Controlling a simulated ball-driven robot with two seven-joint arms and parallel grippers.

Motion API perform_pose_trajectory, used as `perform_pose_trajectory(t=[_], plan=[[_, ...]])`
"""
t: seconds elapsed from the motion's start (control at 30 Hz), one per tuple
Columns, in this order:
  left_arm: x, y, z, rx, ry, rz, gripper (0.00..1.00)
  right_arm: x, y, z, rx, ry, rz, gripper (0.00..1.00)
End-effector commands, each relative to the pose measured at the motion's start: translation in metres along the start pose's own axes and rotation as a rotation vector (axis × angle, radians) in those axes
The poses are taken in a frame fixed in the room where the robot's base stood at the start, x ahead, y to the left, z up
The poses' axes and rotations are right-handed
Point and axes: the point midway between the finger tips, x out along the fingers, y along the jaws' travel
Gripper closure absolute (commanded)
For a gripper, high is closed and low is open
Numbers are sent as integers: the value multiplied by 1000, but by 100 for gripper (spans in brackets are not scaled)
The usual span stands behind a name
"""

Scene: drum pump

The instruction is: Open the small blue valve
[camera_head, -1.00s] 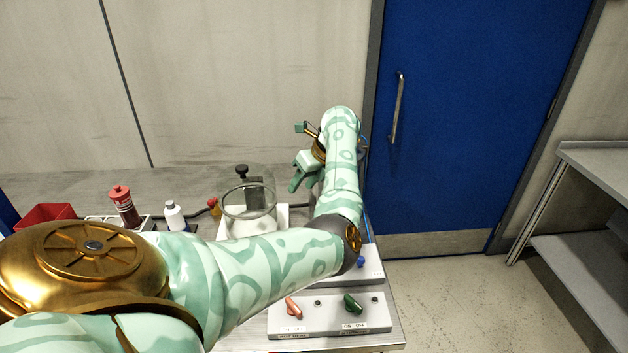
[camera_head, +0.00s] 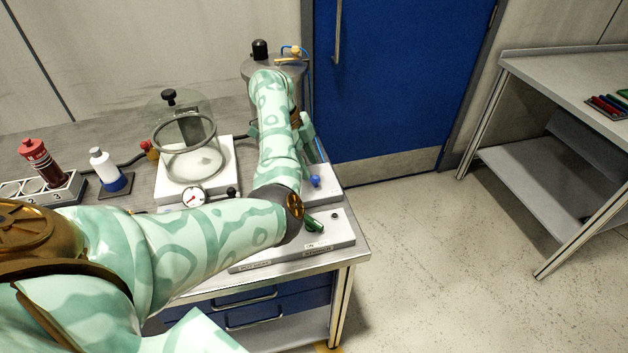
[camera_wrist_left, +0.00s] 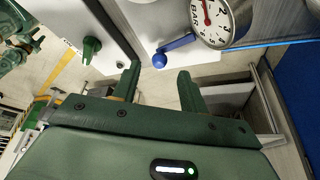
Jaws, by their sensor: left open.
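The small blue valve has a blue lever ending in a round ball; its ball shows in the head view (camera_head: 315,181) on a white panel, just beyond my left elbow. In the left wrist view the blue valve lever (camera_wrist_left: 177,44) lies slanted on a white surface beside a gauge. My left gripper (camera_wrist_left: 159,76) is open and empty, its two green fingers pointing toward the lever. The ball appears between the fingertip directions, apart from both fingers. In the head view my left forearm mostly hides the gripper. My right gripper is not in view.
A green knob (camera_head: 314,225) sits on the front panel, partly behind my elbow. A glass bell jar (camera_head: 186,148) stands left of the forearm, with a gauge (camera_head: 193,196) in front. A grey drum (camera_head: 262,66) stands behind.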

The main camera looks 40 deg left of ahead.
Motion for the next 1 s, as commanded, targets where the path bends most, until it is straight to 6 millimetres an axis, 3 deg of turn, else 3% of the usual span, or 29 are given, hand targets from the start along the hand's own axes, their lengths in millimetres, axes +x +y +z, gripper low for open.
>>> perform_pose_trajectory(t=[0.03, 0.2, 0.57, 0.73, 0.87, 1.0], plan=[[15, 0, 2, -1, -2, 3, 57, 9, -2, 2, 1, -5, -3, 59], [32, 0, 1, 1, -1, 1, 57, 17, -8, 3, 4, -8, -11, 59], [35, 0, 0, 0, -2, -1, 57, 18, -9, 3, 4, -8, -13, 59], [35, 0, 0, 0, -2, -1, 100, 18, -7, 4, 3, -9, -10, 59], [34, 0, 0, 7, -2, 2, 100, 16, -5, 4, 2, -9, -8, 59], [28, 3, 3, 116, -1, 48, 100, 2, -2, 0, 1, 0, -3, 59]])
